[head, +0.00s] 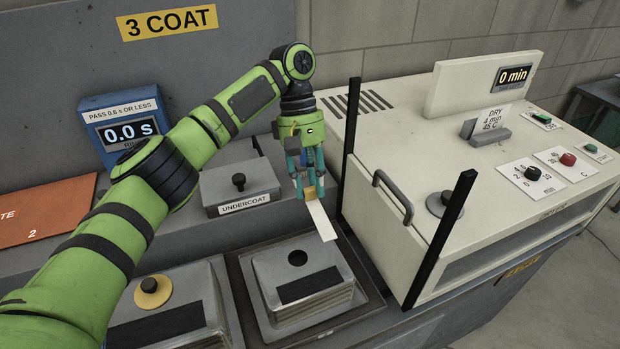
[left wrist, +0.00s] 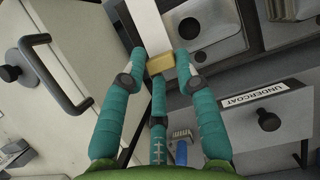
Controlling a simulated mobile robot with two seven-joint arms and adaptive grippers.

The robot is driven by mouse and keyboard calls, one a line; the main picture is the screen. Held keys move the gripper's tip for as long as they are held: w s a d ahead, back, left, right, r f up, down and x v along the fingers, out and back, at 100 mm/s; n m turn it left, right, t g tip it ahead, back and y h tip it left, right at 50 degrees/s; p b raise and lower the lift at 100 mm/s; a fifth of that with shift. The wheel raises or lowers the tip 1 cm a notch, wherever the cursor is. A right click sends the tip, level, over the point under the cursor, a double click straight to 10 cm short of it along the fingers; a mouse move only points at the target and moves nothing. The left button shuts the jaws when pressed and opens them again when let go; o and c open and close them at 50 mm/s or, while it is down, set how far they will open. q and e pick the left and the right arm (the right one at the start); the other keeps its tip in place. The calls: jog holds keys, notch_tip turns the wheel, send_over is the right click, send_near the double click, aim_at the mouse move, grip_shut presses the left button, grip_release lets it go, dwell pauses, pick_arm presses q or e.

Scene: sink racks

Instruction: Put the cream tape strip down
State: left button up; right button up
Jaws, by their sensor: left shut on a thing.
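The cream tape strip (head: 321,221) is a thin pale strip with a tan block (head: 309,193) at its upper end. My left gripper (head: 310,187) is shut on the strip at this block and points down. The strip's free end slants down to the right above the back edge of a steel box lid (head: 326,262); I cannot tell how large the gap is. In the left wrist view the teal fingers (left wrist: 161,65) close around the tan block (left wrist: 160,64), and the strip (left wrist: 147,25) runs away from them to the top edge. My right gripper is not in view.
A second steel box (head: 196,293) with a yellow-ringed knob stands at left. The grey UNDERCOAT box (head: 240,187) is behind. The cream dryer (head: 440,140) with a handle stands at right, with black posts (head: 441,238) beside my gripper's area.

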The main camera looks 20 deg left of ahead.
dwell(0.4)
pick_arm(q)
jog(key=shift+s+a+f, duration=0.1)
jog(key=shift+f, duration=0.15)
jog(key=s+a+f+m+y+b, duration=0.1)
jog(key=s+f+m, duration=0.1)
jog(key=s+f, duration=0.1)
jog(key=s+a+f+m+b, duration=0.2)
jog(key=s+f+m, duration=0.1)
jog(key=s, duration=0.3)
jog(key=s+a+f+m+g+y+b, duration=0.1)
jog(key=s+f+m, duration=0.1)
jog(key=s, duration=0.3)
jog(key=shift+s+a+f+y, duration=0.1)
jog(key=shift+f+y, duration=0.05)
jog(key=shift+f, duration=0.3)
jog(key=shift+s+a+f+y, duration=0.1)
jog(key=shift+f+y, duration=0.05)
jog(key=shift+f, duration=0.3)
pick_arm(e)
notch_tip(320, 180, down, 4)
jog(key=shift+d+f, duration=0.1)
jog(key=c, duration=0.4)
pick_arm(q)
jog(key=shift+w, duration=0.1)
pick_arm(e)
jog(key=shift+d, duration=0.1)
